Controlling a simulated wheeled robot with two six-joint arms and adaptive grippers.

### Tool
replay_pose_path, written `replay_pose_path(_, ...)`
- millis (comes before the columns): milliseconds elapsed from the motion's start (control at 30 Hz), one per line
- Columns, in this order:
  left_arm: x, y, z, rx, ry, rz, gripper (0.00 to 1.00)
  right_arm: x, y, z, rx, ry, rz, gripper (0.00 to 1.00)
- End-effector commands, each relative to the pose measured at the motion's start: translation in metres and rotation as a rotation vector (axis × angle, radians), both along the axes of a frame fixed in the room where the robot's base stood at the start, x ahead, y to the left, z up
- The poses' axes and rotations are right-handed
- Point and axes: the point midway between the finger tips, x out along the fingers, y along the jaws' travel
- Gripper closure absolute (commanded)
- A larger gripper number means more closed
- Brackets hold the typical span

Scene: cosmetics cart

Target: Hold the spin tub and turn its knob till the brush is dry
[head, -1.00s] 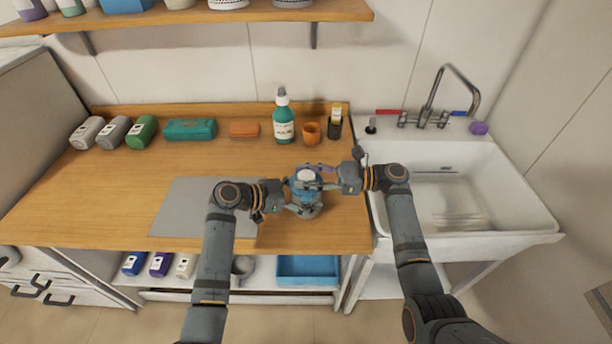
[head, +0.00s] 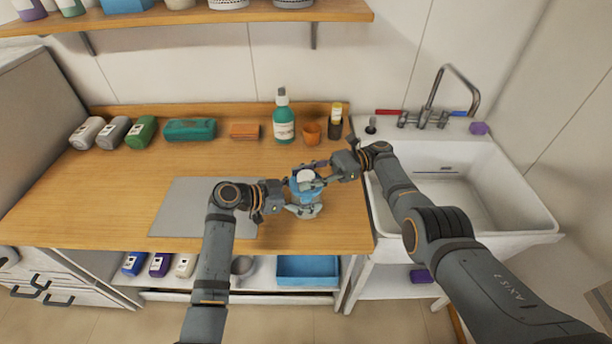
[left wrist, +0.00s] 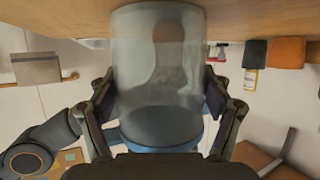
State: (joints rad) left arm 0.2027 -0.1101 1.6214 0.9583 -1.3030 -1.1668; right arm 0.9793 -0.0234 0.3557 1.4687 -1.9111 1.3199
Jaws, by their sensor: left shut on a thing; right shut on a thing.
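The spin tub (head: 304,211) stands upright on the wooden counter, with a clear body, a blue lid band and a pale top. My left gripper (head: 289,209) is shut on the tub from the left. In the left wrist view the clear tub wall (left wrist: 135,75) sits between its two fingers, upside down, with the blue band (left wrist: 130,135) below. My right gripper (head: 318,179) is shut at the tub's top, on what looks like the knob, which its fingers mostly hide. A blurred dark shape with a brownish end shows through the tub; I cannot tell if it is the brush.
A grey mat (head: 180,205) lies left of the tub. Behind stand a green pump bottle (head: 284,125), an orange cup (head: 311,133) and a dark yellow-topped bottle (head: 335,122). A white sink (head: 470,190) is at the right.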

Motion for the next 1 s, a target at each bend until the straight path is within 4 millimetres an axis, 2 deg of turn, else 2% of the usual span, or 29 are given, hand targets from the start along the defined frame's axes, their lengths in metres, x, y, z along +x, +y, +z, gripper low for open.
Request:
replay_pose_path(400, -0.0005, -0.0013, 0.0021, -0.006, -0.001, -0.004, 0.65, 0.0008, 0.0001, 0.0002, 0.001, -0.002, -0.002, 0.93)
replay_pose_path(433, -0.0005, -0.0013, 0.0021, -0.006, -0.001, -0.004, 0.65, 0.0008, 0.0002, 0.0002, 0.001, -0.002, -0.002, 0.57)
replay_pose_path(567, -0.0001, -0.0009, 0.0018, -0.005, -0.001, -0.002, 0.65, 0.0004, 0.0003, 0.0005, 0.002, -0.001, 0.000, 0.39)
replay_pose_path(600, -0.0001, -0.0008, 0.0017, -0.004, -0.001, -0.001, 0.65, 0.0003, 0.0003, 0.0005, 0.002, -0.001, 0.000, 0.37)
replay_pose_path(1000, 0.0005, -0.0002, 0.0012, -0.002, -0.001, 0.001, 0.65, 0.0004, 0.0005, 0.0058, 0.003, -0.002, 0.003, 0.37)
